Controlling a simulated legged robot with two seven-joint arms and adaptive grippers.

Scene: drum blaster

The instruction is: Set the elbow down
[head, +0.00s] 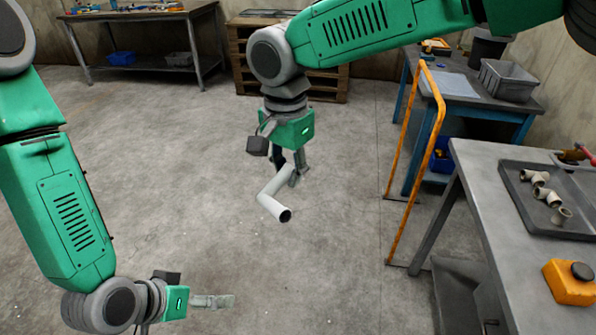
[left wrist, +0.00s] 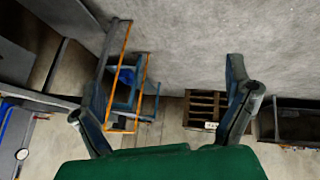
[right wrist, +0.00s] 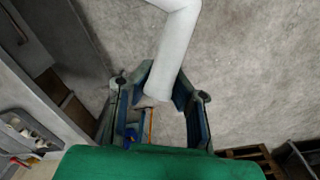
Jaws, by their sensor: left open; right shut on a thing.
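The elbow is a white bent pipe (head: 272,196) with a dark open end. It hangs in the air over the floor in the head view, and it fills the upper middle of the right wrist view (right wrist: 175,50). My right gripper (head: 288,172) is shut on one end of the elbow, and its fingers flank that end in the right wrist view (right wrist: 160,85). My left gripper (head: 218,301) is low at the bottom left in the head view, apart from the elbow. Its fingers are spread and empty in the left wrist view (left wrist: 165,85).
A blue table (head: 470,95) and wooden pallets (head: 325,75) are further back. The central floor is clear.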

